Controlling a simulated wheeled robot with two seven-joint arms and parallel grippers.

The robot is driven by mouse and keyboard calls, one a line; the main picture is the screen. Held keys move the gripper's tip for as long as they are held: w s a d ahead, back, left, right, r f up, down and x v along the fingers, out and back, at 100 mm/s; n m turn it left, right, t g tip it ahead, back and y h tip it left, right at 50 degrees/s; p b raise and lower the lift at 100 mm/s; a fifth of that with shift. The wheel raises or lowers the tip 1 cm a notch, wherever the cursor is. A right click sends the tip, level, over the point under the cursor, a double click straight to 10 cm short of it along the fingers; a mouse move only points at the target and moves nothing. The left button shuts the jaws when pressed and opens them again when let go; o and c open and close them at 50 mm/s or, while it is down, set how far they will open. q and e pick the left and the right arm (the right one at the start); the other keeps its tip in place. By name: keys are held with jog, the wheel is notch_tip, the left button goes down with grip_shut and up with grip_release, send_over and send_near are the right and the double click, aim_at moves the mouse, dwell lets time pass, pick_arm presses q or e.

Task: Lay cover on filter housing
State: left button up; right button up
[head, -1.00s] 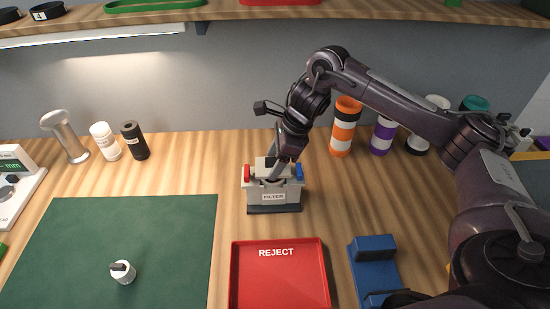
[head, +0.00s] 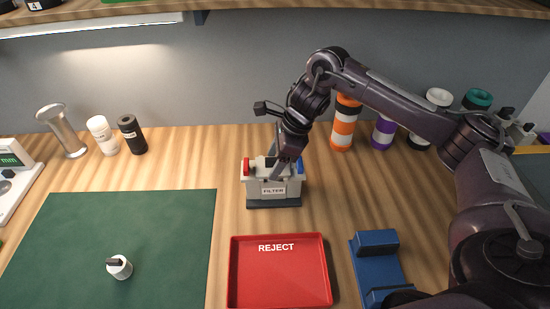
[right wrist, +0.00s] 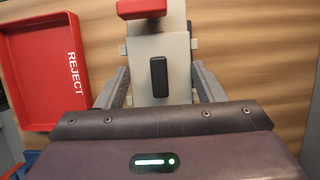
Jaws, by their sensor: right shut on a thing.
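The filter housing (head: 272,191) stands on the bench behind the red tray, a light grey box labelled FILTER on a dark base. It has a red cap at its left end and a blue one at its right. My right gripper (head: 276,172) is at its top, shut on the light grey cover. In the right wrist view the cover (right wrist: 158,45) is a pale plate with a black handle (right wrist: 158,77) between the fingers of my right gripper (right wrist: 160,88). I cannot tell whether the cover touches the housing. My left gripper is out of view.
The red REJECT tray (head: 233,270) is empty in front of the housing, with a blue stand (head: 377,265) to its right. A green mat (head: 150,225) holds a small white cylinder (head: 119,267). Bottles stand behind at left and right. A shelf (head: 300,13) overhangs the back.

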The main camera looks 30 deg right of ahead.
jog(key=o, duration=1.1)
jog(key=shift+p+v, duration=0.8)
jog(key=shift+v, duration=3.1)
